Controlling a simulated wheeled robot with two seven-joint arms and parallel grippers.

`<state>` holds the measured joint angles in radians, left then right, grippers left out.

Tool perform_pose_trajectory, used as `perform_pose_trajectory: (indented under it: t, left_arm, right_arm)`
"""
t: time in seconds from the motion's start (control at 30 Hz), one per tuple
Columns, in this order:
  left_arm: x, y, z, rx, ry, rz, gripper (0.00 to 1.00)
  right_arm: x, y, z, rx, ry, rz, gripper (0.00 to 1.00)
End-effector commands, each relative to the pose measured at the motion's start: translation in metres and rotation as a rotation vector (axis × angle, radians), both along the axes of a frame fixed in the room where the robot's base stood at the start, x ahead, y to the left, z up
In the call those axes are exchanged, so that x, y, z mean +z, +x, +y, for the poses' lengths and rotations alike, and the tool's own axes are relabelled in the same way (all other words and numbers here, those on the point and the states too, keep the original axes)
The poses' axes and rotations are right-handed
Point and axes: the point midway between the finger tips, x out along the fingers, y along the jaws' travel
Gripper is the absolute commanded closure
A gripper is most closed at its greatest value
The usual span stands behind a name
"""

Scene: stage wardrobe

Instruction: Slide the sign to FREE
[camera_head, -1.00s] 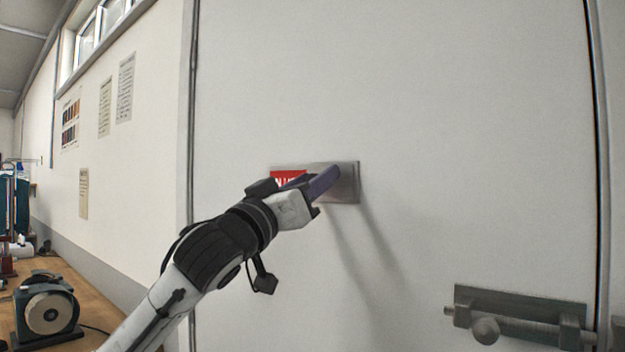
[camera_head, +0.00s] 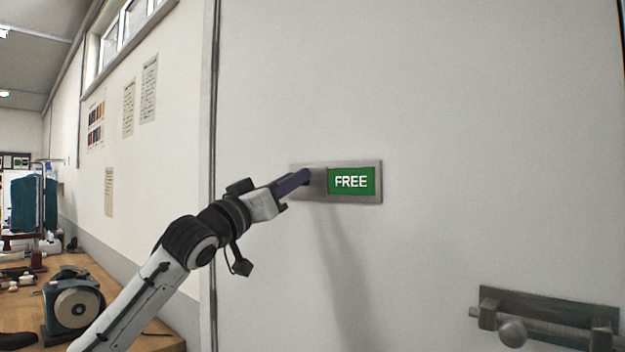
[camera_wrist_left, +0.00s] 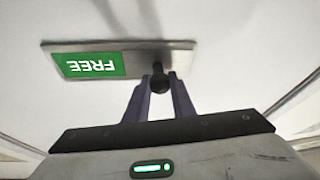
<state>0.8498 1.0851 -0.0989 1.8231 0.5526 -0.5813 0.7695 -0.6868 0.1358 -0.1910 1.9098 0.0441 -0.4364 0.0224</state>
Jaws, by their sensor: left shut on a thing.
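The sign (camera_head: 378,181) is a metal plate on the white door. Its green field with the word FREE (camera_head: 351,181) shows in full at the right, and a grey slider cover (camera_head: 318,182) sits at the left end. My left gripper (camera_head: 303,177) reaches in from the left and is at that cover. In the left wrist view the sign (camera_wrist_left: 185,58) appears upside down, and my left gripper (camera_wrist_left: 160,82) is shut on a small dark knob (camera_wrist_left: 160,83) in front of the plate. My right gripper is not in view.
A bolt latch (camera_head: 545,322) is on the door (camera_head: 470,100) at lower right. A bench grinder (camera_head: 75,303) stands on a wooden bench (camera_head: 100,270) at lower left. The door face around the sign is clear.

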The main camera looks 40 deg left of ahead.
Motion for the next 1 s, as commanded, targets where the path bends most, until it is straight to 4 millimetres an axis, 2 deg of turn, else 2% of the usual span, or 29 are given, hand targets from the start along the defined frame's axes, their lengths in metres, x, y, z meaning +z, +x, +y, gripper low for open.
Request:
perform_pose_trajectory:
  t: [0.1, 0.33, 0.37, 0.47, 0.8, 1.0]
  left_arm:
    - [0.0, 0.0, 0.007, 0.003, 0.0, 0.002, 1.0]
    - [0.0, 0.0, 0.008, 0.006, 0.0, 0.0, 1.0]
    - [0.0, 0.0, 0.008, 0.006, 0.0, 0.0, 0.76]
    - [0.0, 0.0, 0.008, 0.006, 0.0, 0.0, 0.59]
    - [-0.002, -0.002, 0.006, 0.002, -0.001, -0.001, 0.59]
    - [-0.018, -0.026, 0.004, 0.003, 0.005, 0.001, 0.59]
  right_arm:
    - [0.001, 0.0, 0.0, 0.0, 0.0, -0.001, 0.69]
    - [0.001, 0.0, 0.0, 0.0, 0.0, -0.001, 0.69]
    - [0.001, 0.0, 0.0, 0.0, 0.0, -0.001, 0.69]
    - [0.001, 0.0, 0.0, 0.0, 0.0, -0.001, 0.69]
    - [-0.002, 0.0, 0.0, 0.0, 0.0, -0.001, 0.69]
    - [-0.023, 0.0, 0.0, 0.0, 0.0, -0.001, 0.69]
